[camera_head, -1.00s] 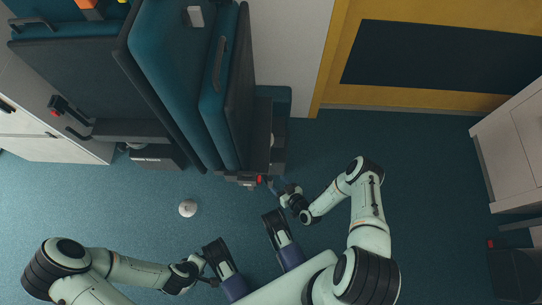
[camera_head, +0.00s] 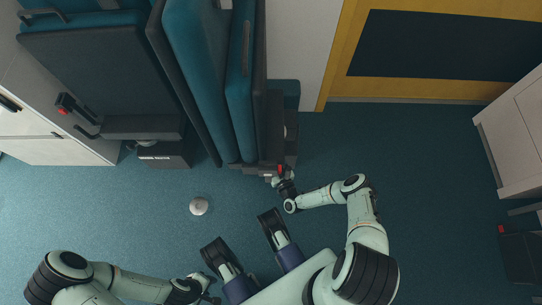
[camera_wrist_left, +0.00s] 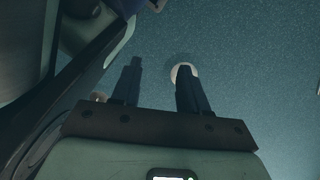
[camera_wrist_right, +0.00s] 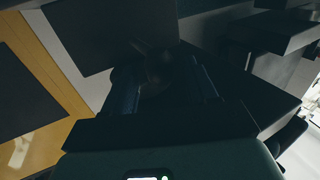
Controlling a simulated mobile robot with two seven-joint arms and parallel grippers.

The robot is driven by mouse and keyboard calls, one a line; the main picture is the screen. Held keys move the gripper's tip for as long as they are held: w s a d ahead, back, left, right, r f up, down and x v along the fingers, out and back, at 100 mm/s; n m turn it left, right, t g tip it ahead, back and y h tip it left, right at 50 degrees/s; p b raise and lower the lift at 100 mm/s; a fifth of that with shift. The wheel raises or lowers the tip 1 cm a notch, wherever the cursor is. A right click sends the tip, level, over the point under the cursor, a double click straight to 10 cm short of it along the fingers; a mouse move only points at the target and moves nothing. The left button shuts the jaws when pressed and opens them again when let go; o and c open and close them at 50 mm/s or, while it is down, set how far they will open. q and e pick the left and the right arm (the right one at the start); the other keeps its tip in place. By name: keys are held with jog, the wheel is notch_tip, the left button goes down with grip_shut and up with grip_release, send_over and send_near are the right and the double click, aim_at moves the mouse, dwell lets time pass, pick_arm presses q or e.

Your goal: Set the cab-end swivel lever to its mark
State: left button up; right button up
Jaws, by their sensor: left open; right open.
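A red-tipped lever (camera_head: 280,169) sits at the low near end of the upright folded teal seat (camera_head: 240,90). My right gripper (camera_head: 282,178) is open right at this lever, and I cannot tell whether they touch. In the right wrist view, a dark, dim shape (camera_wrist_right: 158,72) lies between the open fingers of the gripper (camera_wrist_right: 168,78). A second red-tipped lever (camera_head: 65,104) is on the side of the left teal seat (camera_head: 95,80). I cannot tell which is the cab-end one, and no mark is discernible. My left gripper (camera_head: 211,291) is open and empty, low over the floor.
A round white disc (camera_head: 199,206) lies on the blue floor; it also shows in the left wrist view (camera_wrist_left: 181,71). A white cabinet (camera_head: 515,130) stands at the right, a yellow-framed dark panel (camera_head: 440,50) at the back. The floor at right centre is clear.

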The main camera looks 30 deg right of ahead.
jog(key=shift+w+d, duration=0.15)
jog(key=shift+w, duration=0.95)
grip_shut()
